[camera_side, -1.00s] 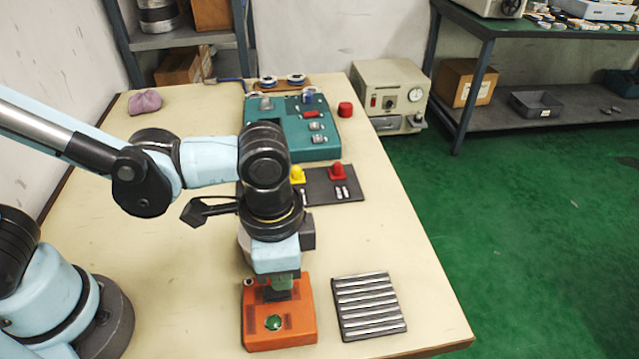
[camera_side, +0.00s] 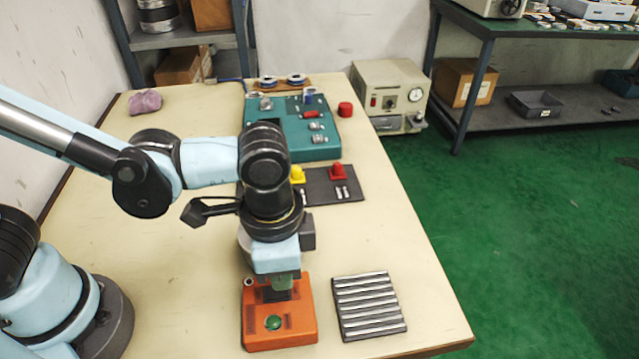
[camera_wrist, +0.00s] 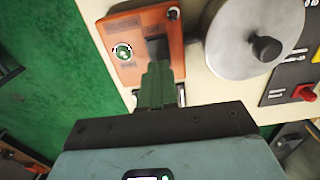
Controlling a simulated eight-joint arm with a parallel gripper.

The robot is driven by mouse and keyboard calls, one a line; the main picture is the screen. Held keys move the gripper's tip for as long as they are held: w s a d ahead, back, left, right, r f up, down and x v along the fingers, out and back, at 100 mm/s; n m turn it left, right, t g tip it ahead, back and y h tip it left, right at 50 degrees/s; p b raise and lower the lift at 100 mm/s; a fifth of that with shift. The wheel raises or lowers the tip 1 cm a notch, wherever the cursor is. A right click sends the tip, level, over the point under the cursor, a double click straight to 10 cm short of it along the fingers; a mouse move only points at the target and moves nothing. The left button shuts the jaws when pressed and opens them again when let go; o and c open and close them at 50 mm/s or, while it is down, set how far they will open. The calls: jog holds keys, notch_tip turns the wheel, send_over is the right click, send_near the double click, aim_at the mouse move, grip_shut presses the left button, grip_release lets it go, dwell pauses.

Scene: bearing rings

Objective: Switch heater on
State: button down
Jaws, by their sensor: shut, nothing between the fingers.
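The orange heater box (camera_side: 293,335) stands near the front of the table, with a round green button or lamp (camera_side: 273,323) on its top. The box also shows in the wrist view (camera_wrist: 177,58), with the green round part (camera_wrist: 122,50) left of my fingers. I cannot tell whether it is lit. My gripper (camera_side: 281,295) points down over the back part of the box. Its green fingers are shut and empty, and in the wrist view the tips (camera_wrist: 158,62) are at a dark part of the box top. That dark part is mostly hidden, and contact is unclear.
A ribbed metal rack (camera_side: 368,306) lies right of the box. A round metal lid (camera_wrist: 235,45) with a dark knob is close beside it in the wrist view. Farther back are a dark panel (camera_side: 318,188) with yellow and red knobs, and a teal fixture (camera_side: 300,145).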

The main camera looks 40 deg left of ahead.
jog(key=shift+f, duration=0.85)
dwell(0.6)
jog(key=shift+r, duration=3.55)
jog(key=shift+a, duration=0.1)
jog(key=w+a+r+n+t, duration=0.1)
jog(key=w+a+n+t, duration=0.2)
jog(key=a, duration=0.7)
jog(key=w+a+r+n+t, duration=0.1)
jog(key=w+a+n+t, duration=0.2)
jog(key=a+n, duration=0.3)
jog(key=a+t, duration=0.1)
jog(key=a, duration=0.4)
